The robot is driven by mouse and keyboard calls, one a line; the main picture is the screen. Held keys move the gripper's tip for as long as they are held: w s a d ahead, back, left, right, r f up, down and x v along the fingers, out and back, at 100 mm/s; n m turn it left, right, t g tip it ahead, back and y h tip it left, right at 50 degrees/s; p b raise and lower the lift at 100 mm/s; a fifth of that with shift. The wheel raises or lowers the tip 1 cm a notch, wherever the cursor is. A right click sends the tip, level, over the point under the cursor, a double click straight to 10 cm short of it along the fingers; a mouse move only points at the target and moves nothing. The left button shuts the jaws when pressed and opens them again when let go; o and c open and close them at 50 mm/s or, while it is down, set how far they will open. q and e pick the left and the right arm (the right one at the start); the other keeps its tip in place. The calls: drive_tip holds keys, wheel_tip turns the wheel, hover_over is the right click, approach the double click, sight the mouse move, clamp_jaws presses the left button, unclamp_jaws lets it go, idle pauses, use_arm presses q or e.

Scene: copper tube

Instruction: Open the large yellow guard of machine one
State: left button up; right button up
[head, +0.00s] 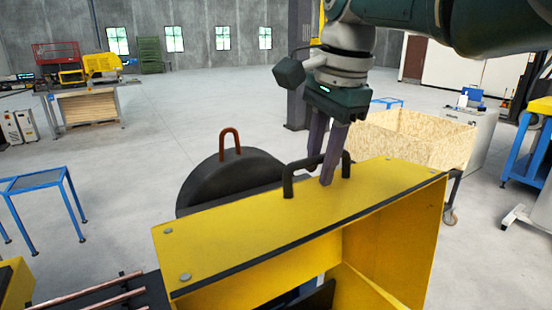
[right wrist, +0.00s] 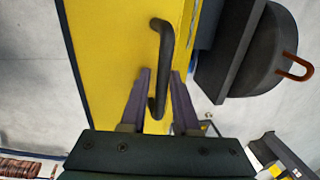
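The large yellow guard (head: 250,236) is in the lower middle of the head view, its flat panel facing up and its open hollow side toward me. A black bar handle (head: 288,184) stands on the panel and also shows in the right wrist view (right wrist: 161,50). My right gripper (head: 322,170) is at the handle, with its two purple fingers apart. In the right wrist view the fingers (right wrist: 161,82) lie on either side of the handle bar, with a gap visible; firm contact is not clear. My left gripper is out of view.
A dark rounded cover with a copper-coloured loop handle (head: 230,143) stands just behind the guard. Copper tubes (head: 100,293) lie at lower left. A blue-framed table (head: 38,184) stands left, a wooden crate (head: 400,140) right. Grey floor lies open between.

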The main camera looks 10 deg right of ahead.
drive_tip(key=shift+o, duration=1.1)
drive_tip(key=shift+r, duration=0.1)
drive_tip(key=shift+r, duration=0.65)
wheel_tip(320, 180, up, 8)
drive_tip(key=s+b, duration=0.1)
drive_tip(key=b, duration=0.3)
drive_tip(key=shift+s+d+r, duration=0.2)
drive_tip(key=shift+s+d, duration=0.1)
drive_tip(key=shift+s, duration=0.1)
